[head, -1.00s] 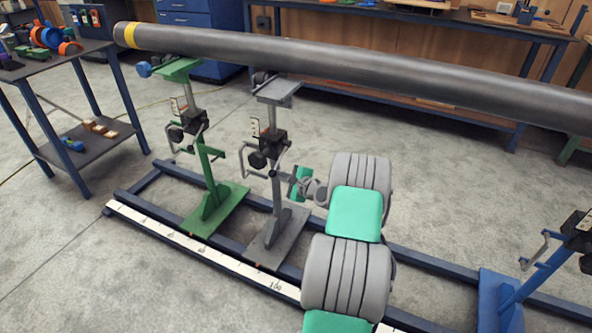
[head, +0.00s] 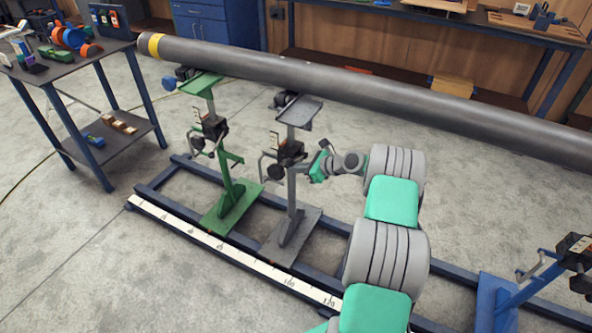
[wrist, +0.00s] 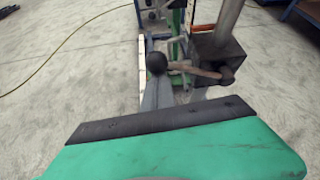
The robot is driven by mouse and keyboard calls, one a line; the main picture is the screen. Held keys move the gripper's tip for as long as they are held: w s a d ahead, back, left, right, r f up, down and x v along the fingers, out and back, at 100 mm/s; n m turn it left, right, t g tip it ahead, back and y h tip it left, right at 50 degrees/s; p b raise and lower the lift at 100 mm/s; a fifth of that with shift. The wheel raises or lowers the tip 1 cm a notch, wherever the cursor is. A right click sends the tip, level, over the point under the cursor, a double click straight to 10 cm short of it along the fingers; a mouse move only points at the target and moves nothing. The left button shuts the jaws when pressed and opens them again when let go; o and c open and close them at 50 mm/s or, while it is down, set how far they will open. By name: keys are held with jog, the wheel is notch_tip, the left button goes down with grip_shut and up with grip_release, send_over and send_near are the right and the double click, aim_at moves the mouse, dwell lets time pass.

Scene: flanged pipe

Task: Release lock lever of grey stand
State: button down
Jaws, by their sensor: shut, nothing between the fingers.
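The grey stand (head: 292,190) stands upright on the rail frame, its top cradle (head: 298,111) below the pipe (head: 330,77). Its dark clamp block (head: 290,152) sits partway up the post and also shows in the wrist view (wrist: 218,60). There, a brownish lever (wrist: 195,72) runs left from the block, near a black ball knob (wrist: 156,62); whether they join is unclear. My gripper (head: 318,165) is just right of the block, at about its height. In the wrist view its shut, empty dark end (wrist: 160,119) is apart from the lever. Contact is hard to judge in the head view.
A green stand (head: 228,165) stands close on the left, and a blue stand (head: 500,300) is at the lower right. The rail frame with a white scale (head: 235,258) runs along the floor. A side table (head: 70,60) is at the left. Open floor lies in front.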

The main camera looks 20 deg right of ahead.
jog(key=shift+w+d+r+p, duration=0.15)
jog(key=shift+d+r+p, duration=0.2)
jog(key=shift+r, duration=0.3)
jog(key=shift+r, duration=0.1)
notch_tip(320, 180, down, 4)
jog(key=b, duration=0.3)
jog(key=p+v, duration=0.1)
jog(key=v, duration=0.9)
jog(key=shift+s+d+p, duration=0.2)
jog(key=shift+d+p, duration=0.1)
jog(key=shift+d, duration=0.2)
